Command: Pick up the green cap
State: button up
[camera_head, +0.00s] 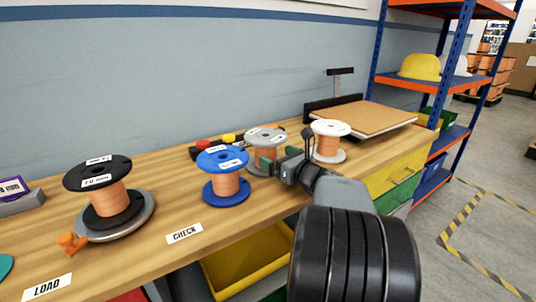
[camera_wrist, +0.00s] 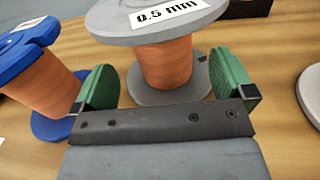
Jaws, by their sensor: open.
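No object is plainly identifiable as a green cap. A teal-green rounded piece (camera_head: 5,266) is cut off by the left edge of the head view, on the bench beyond the LOAD label; I cannot tell whether it is the cap. My gripper (camera_head: 275,161) is open at the grey spool (camera_head: 265,136). In the wrist view, my gripper (camera_wrist: 163,82) has its green finger pads on either side of the copper winding of this grey spool (camera_wrist: 165,62), labelled 0.5 mm. Gaps show between both pads and the winding.
A blue spool (camera_head: 223,176) stands left of my gripper, and a white spool (camera_head: 330,141) right of it. A black spool (camera_head: 98,192) sits on a grey disc with an orange knob (camera_head: 72,241). The wooden bench (camera_head: 150,222) is clear around the CHECK label (camera_head: 185,233).

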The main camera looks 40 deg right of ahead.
aim_at(266, 149)
jog(key=shift+w+a+b, duration=0.1)
jog(key=shift+w+b, duration=0.8)
jog(key=shift+w, duration=2)
jog(key=shift+c, duration=0.3)
jog(key=c, duration=1.2)
jog(key=shift+r, duration=0.2)
jog(key=shift+c, duration=1.1)
